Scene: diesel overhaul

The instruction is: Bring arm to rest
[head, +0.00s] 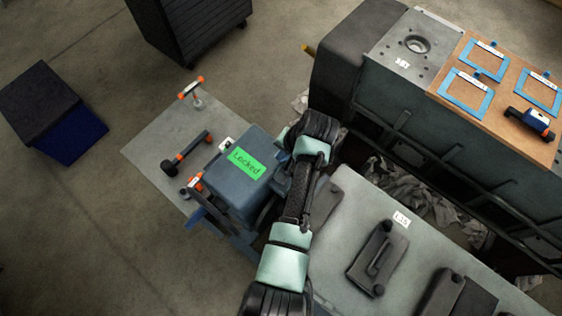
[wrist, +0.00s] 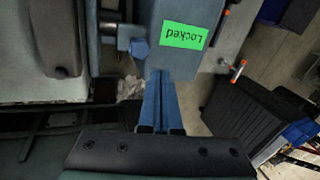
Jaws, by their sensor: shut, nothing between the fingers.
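My arm (head: 290,236) reaches up from the bottom middle of the head view and bends at the wrist beside a blue-grey box. My gripper (wrist: 160,76) shows in the wrist view as two blue fingers close together, with nothing between them. In the head view my wrist hides most of the gripper. I cannot tell how far the fingertips are from the box.
A grey mat (head: 150,143) with orange-and-black tools lies left of the box. A grey bench (head: 340,242) with dark parts is right of my arm. A large dark engine block (head: 450,120) with a wooden board (head: 503,118) stands upper right. Open floor lies left.

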